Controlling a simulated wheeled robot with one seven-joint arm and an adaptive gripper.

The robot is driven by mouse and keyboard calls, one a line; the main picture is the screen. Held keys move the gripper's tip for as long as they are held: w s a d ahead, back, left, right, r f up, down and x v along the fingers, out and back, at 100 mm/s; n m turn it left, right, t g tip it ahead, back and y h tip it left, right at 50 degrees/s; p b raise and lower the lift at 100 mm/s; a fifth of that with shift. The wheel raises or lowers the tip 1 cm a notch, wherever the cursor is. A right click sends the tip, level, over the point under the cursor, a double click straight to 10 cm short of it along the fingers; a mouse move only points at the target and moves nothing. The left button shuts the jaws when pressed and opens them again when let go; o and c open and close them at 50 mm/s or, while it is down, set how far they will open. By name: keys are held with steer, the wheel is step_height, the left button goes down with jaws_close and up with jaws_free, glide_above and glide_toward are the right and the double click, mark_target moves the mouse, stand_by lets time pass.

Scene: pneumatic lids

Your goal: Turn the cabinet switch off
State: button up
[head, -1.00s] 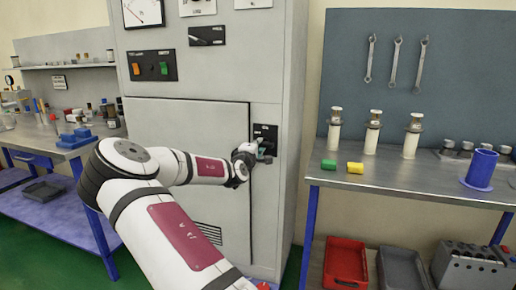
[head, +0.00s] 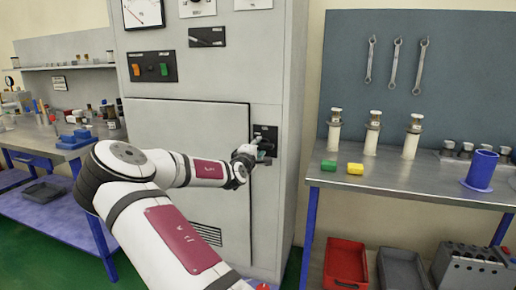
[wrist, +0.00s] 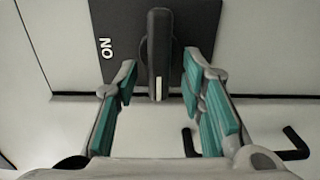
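The cabinet switch is a black rotary handle (wrist: 159,50) with a white mark, on a black plate (wrist: 207,30). An "ON" label (wrist: 106,48) reads sideways on the plate's left in the wrist view. In the head view the plate (head: 266,131) sits on the cabinet front, right of the large door, and my gripper (head: 263,153) partly hides it. In the wrist view my gripper (wrist: 159,82) is open, with one teal-padded finger on each side of the handle. Gaps show between the pads and the handle.
The grey cabinet (head: 275,200) also carries a panel with orange and green switches (head: 152,67) above its door. A workbench (head: 400,180) stands to the right, with green and yellow blocks near its edge. Black hooked handles (wrist: 294,145) show below the plate in the wrist view.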

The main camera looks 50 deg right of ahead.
steer(key=v, duration=1.1)
steer(key=shift+a, duration=0.25)
steer(key=shift+s+f, duration=0.15)
